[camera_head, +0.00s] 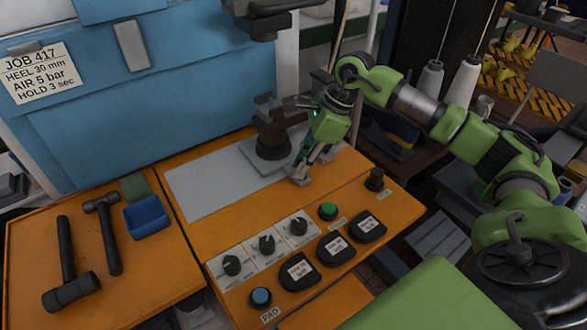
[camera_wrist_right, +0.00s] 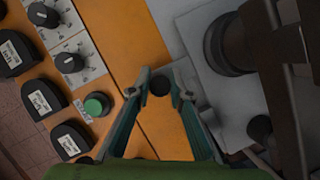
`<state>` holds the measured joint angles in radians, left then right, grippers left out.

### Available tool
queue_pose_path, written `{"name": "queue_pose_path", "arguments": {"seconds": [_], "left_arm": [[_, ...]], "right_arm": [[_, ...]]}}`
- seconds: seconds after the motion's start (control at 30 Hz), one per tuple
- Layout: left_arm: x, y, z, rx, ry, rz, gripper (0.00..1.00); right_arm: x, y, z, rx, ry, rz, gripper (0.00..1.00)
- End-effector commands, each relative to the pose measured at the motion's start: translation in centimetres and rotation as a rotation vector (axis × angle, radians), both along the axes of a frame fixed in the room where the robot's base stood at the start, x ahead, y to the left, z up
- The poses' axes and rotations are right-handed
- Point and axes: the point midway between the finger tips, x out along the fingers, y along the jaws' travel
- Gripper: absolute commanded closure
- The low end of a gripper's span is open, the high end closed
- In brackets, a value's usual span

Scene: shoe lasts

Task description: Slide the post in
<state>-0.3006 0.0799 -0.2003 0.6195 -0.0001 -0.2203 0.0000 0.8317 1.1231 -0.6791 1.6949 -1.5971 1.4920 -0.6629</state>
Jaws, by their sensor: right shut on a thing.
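My right gripper (camera_head: 301,172) reaches down over the orange bench, just in front of the grey base plate (camera_head: 245,168). In the right wrist view its two fingers (camera_wrist_right: 160,80) are closed on a small dark round piece (camera_wrist_right: 159,86), which looks like the post seen end-on. Its length is hidden from this angle. A dark upright fixture (camera_head: 272,135) stands on the plate behind the gripper, and its round base (camera_wrist_right: 230,45) shows in the wrist view. A smaller dark round feature (camera_wrist_right: 259,128) is right of the fingers. My left gripper is not in view.
A control panel with dials (camera_head: 267,244), a green button (camera_head: 328,211) and black pads (camera_head: 337,249) fills the bench front. A black knob (camera_head: 375,180) stands at its right. The plate's left part is clear.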

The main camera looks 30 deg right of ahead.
Motion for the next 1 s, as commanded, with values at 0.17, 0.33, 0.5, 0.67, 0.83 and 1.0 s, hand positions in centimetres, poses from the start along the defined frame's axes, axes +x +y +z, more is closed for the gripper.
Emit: {"name": "queue_pose_path", "arguments": {"seconds": [0.17,0.33,0.5,0.67,0.83,1.0], "left_arm": [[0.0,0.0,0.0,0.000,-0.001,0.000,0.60],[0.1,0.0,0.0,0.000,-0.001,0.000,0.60],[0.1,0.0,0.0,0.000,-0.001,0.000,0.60],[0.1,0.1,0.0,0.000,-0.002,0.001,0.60],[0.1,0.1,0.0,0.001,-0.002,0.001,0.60],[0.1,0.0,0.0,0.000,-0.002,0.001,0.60]], "right_arm": [[0.1,-0.5,0.1,-0.009,-0.004,-0.007,1.00],[0.1,-0.6,0.2,-0.011,-0.005,-0.008,0.66],[0.1,-0.4,0.1,-0.009,-0.004,-0.006,0.65],[0.1,-0.3,0.1,-0.007,-0.003,-0.005,0.65],[-0.1,-0.8,1.3,-0.006,-0.005,-0.006,0.65],[-0.6,-2.0,4.5,-0.007,-0.007,-0.007,0.65]]}}
